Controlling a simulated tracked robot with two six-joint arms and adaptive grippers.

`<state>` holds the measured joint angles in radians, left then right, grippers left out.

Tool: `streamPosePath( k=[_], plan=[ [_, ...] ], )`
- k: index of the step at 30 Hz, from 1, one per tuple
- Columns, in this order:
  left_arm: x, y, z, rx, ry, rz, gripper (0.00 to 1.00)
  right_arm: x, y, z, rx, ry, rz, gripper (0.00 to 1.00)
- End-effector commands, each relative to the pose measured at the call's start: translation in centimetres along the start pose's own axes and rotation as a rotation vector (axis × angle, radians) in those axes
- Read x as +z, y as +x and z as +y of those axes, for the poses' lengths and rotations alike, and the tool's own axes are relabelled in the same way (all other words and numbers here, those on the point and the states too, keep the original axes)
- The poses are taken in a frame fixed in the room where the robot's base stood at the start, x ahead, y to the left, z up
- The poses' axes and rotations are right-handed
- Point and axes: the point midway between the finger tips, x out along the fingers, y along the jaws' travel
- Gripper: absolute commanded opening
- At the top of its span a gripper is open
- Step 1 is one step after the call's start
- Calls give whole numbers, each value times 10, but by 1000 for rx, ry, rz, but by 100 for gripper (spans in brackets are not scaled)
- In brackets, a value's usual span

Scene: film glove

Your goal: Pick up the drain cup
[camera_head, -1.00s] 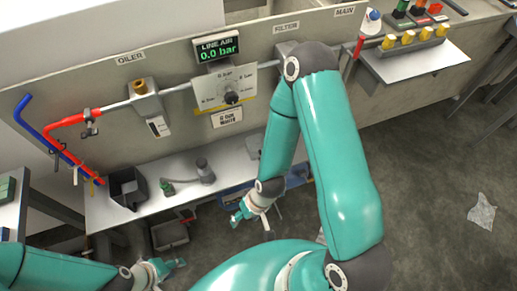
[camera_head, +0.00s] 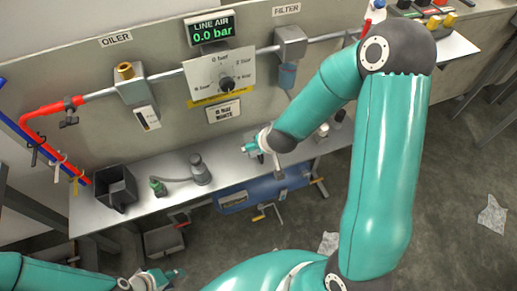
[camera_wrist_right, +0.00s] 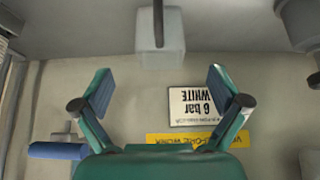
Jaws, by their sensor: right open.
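A dark, square, open-topped cup (camera_head: 117,187) stands at the left end of the grey bench in the head view; it is the likeliest drain cup. A grey cylinder (camera_head: 200,170) with a hose stands to its right. My right gripper (camera_head: 254,147) is over the bench, right of both and apart from them. In the right wrist view, its fingers (camera_wrist_right: 163,92) are spread with nothing between them, facing the panel. My left gripper (camera_head: 160,280) is low at the bottom edge, below the bench front, partly cut off; its opening is unclear.
The panel carries the oiler (camera_head: 130,85), the regulator plate (camera_head: 222,82) and the filter (camera_head: 290,45) on a pipe. A red hose (camera_head: 50,112) runs down on the left. A blue tray (camera_head: 250,194) sits under the bench.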

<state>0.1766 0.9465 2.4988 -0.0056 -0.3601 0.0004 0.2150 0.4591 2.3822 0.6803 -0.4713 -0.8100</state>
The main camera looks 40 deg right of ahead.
Motion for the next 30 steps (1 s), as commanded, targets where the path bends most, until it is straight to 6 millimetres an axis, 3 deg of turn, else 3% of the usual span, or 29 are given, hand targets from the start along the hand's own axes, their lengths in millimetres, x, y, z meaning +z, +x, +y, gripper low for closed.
streamPosePath(
  k=[1,6,14,24,30],
  plan=[
    [0,6,-2,0,0,0,40,3,15,0,1,1,-3,98],
    [0,11,-4,0,0,0,40,1,43,0,0,0,-1,98],
    [0,14,-5,0,0,0,40,2,59,0,0,0,-2,98],
    [0,23,-8,0,0,0,40,8,101,0,-1,1,-2,98],
    [0,23,-8,0,0,0,40,7,105,0,-1,1,-1,98]
  ],
)
